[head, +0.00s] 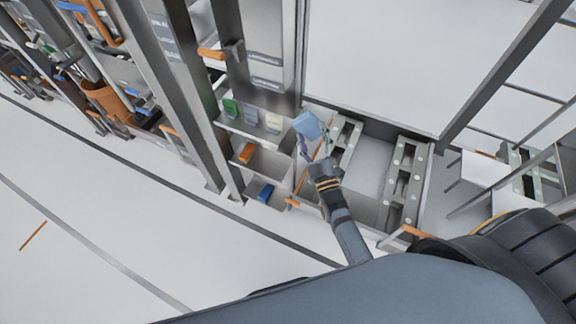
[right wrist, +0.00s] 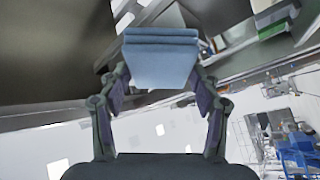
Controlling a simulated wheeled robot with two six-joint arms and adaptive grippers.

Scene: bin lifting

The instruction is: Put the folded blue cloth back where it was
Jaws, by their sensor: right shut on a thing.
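The folded blue cloth (head: 308,126) is light blue and held up at the tip of my right gripper (head: 317,147) in the head view. In the right wrist view the cloth (right wrist: 161,58) sits between the two fingers of the right gripper (right wrist: 160,88), which are shut on it. Its folded layers show along the top edge. In the head view the cloth is beside the right end of a shelf (head: 258,131) that holds a green item (head: 230,107) and pale items. I cannot tell whether the cloth touches the shelf. My left gripper is not in view.
Below that shelf are an orange block (head: 246,152) and a blue block (head: 265,193) in lower compartments. Grey rails with round pale spots (head: 404,182) lie to the right of my gripper. A tall metal post (head: 507,68) stands at right. The floor at left is open.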

